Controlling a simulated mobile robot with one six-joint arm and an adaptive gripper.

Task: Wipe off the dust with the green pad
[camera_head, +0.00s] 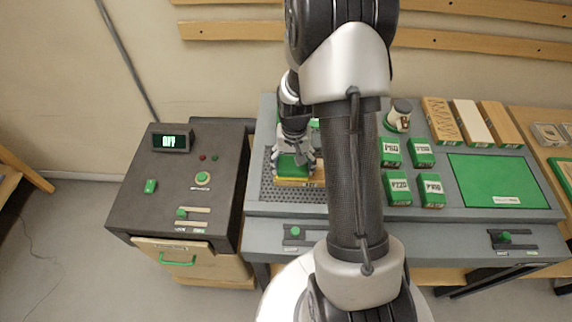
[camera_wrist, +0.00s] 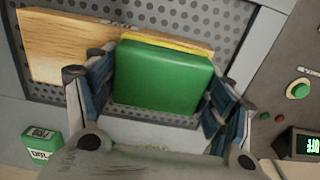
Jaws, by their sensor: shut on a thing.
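The green pad (camera_wrist: 160,78) is a thick green block with a yellow layer on its far edge. My gripper (camera_wrist: 156,90) is shut on it, with a dark blue-lined finger on each side in the wrist view. In the head view my gripper (camera_head: 295,160) holds the pad (camera_head: 292,167) low over a light wooden board (camera_head: 302,182). The board (camera_wrist: 62,50) lies on a perforated grey plate (camera_wrist: 265,48). The pad looks on or just above the board; I cannot tell if they touch. I cannot make out dust; the pad hides part of the board.
Several green labelled blocks (camera_head: 397,187) stand right of my arm, near a green mat (camera_head: 498,181) and a jar (camera_head: 399,110). Wooden boards (camera_head: 440,122) lie at the back right. A dark control cabinet (camera_head: 165,195) with a lit display stands left. My arm hides the bench middle.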

